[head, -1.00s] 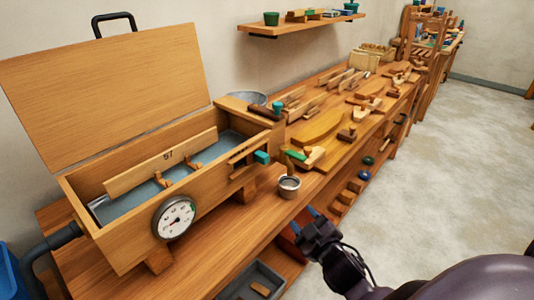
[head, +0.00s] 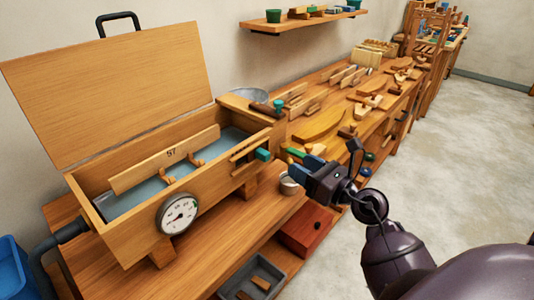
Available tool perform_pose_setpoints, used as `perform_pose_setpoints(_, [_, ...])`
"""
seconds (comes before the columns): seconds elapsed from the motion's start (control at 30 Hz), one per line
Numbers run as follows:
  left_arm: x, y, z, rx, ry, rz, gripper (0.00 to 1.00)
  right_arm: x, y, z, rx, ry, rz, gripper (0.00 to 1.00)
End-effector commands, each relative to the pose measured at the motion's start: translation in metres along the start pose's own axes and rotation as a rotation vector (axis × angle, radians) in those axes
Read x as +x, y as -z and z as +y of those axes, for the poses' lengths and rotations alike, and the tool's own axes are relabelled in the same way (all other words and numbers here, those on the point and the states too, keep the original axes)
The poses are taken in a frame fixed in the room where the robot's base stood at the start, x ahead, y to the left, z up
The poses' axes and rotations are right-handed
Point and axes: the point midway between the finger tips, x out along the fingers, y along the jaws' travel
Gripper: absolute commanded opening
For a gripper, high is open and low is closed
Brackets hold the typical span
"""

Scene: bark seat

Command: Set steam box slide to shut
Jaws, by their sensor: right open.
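The wooden steam box (head: 135,234) stands on the bench at left with its lid (head: 115,90) raised. A teal block (head: 263,154), which looks like the slide's handle, sits at the right end of wooden rails (head: 246,149) on the box's front wall. Whether the slide's opening is clear cannot be told. My right gripper (head: 297,169) is open, with blue fingertips pointing left, a short way right of the teal block and apart from it. It partly hides a metal cup (head: 289,186). My left gripper is not in view.
Wooden parts and tools (head: 322,124) crowd the bench to the right. A grey tray (head: 282,266) and red box (head: 306,230) sit below. The floor at right is clear.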

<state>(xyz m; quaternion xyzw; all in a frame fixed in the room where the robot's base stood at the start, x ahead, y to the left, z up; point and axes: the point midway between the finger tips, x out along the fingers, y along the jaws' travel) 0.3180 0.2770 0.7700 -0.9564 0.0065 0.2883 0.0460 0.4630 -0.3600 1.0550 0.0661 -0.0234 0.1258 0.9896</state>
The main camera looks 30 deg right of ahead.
Motion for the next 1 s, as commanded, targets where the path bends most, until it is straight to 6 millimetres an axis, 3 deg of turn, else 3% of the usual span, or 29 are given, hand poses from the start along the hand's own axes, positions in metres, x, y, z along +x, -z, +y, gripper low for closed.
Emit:
perform_pose_setpoints(0.1, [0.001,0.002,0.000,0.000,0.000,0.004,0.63,0.000,0.011,0.003,-0.106,-0.022,0.066,0.49])
perform_pose_setpoints(0.27, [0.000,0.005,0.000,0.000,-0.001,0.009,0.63,0.006,0.011,0.004,-0.129,-0.028,0.066,0.49])
perform_pose_setpoints(0.8, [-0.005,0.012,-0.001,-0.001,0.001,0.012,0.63,0.087,0.016,0.006,-0.124,-0.028,0.064,0.49])
perform_pose_setpoints(1.0, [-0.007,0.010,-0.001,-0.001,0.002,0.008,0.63,0.104,0.018,0.006,-0.125,-0.028,0.065,0.49])
